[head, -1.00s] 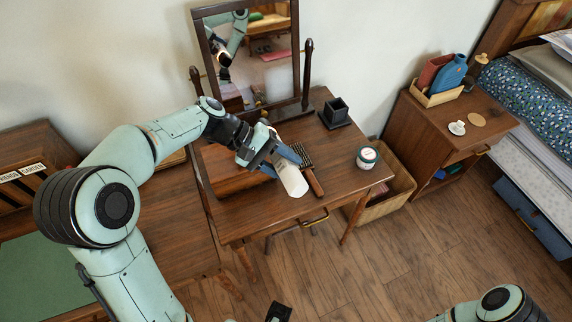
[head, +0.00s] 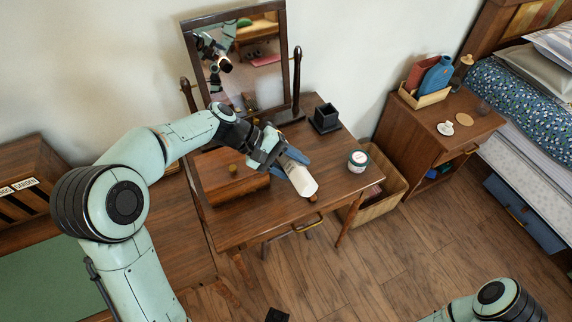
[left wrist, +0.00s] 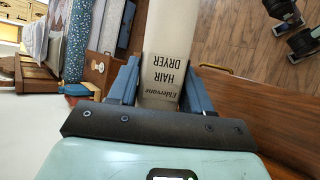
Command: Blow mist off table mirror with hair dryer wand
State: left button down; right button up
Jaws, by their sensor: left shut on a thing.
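My left gripper (head: 290,167) is shut on the white hair dryer wand (head: 303,184), held above the front of the dressing table (head: 240,228). In the left wrist view the wand (left wrist: 168,45) sits between blue fingers and bears the words "HAIR DRYER". The wand's free end points down toward the front right, away from the glass. The table mirror (head: 262,82) stands upright in its dark wooden frame at the back of the table, reflecting the room and my arm. I cannot make out mist on it. My right gripper is not seen.
A wooden box (head: 232,178) is left of the wand. A white jar (head: 358,161) stands to its right, and a black square holder (head: 325,117) behind. The hairbrush is mostly hidden. A basket (head: 383,207) and a nightstand (head: 432,130) stand to the right.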

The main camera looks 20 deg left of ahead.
pick_arm(q)
jog(key=shift+w+d, duration=0.25)
jog(key=shift+w, duration=0.05)
jog(key=shift+s+a+b, duration=1.15)
jog(key=shift+s+a, duration=2.1)
jog(key=shift+s, duration=0.55)
jog(key=w+d+f+b, duration=0.1)
jog(key=w+d+f, duration=0.5)
jog(key=w, duration=0.1)
jog(key=shift+w+d, duration=0.25)
jog(key=shift+w, duration=0.05)
jog(key=shift+s+a+b, duration=1.2)
jog(key=shift+s+a, duration=2.05)
jog(key=shift+s, duration=0.55)
jog(key=w+d+r+p, duration=0.3)
jog(key=w+r+p, duration=0.1)
jog(key=r+p, duration=0.1)
jog(key=shift+d+r+p, duration=0.15)
jog(key=shift+r+p, duration=0.25)
jog(key=shift+r, duration=0.15)
